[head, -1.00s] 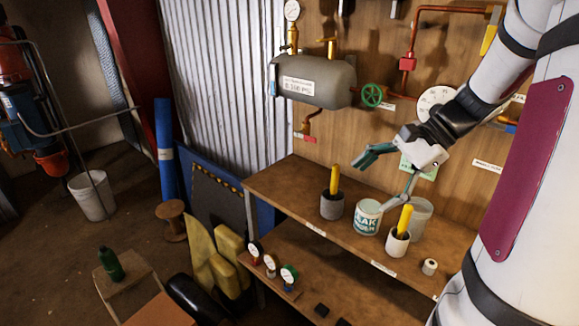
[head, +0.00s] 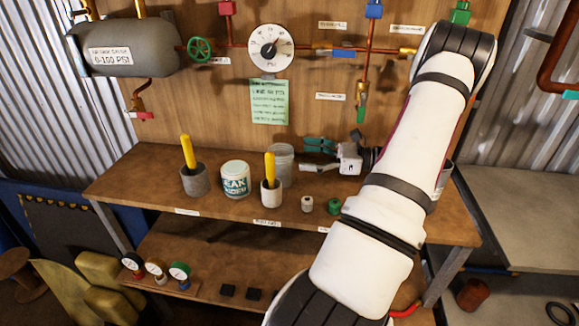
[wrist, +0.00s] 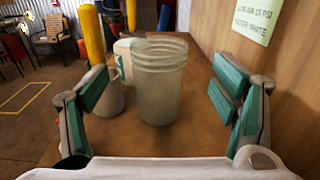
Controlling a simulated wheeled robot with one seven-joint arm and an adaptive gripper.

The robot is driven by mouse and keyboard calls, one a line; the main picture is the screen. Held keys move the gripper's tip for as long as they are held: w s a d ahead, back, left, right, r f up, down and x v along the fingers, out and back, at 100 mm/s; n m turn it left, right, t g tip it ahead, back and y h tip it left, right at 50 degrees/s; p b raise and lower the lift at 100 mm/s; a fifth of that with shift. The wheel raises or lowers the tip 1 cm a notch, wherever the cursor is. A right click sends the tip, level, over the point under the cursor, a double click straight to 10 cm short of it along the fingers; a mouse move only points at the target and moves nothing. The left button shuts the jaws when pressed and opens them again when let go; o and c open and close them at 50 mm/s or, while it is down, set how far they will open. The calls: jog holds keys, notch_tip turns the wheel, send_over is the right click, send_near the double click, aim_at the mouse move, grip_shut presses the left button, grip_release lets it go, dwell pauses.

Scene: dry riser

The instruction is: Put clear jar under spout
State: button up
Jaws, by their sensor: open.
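The clear jar (head: 281,168) stands upright on the wooden bench, partly behind a grey cup with a yellow handle. It also shows in the wrist view (wrist: 160,85), ahead of my gripper and between the two finger lines. My gripper (head: 305,156) is open and empty, low over the bench just right of the jar, pointing left at it. Its teal-padded fingers (wrist: 163,95) are spread wider than the jar. Copper pipe ends point down at the left under the tank (head: 138,103) and at the right with a green tip (head: 361,104); I cannot tell which is the spout.
A labelled white can (head: 235,180), a grey cup (head: 195,182) and a yellow-handled cup (head: 270,195) crowd the jar's left and front. A small white roll (head: 307,204) and green spool (head: 334,206) lie near the front edge. The back panel holds a gauge (head: 271,48).

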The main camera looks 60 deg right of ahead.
aim_at(281, 153)
jog(key=shift+x, duration=3.8)
jog(key=shift+a+f, duration=0.1)
jog(key=c, duration=1.9)
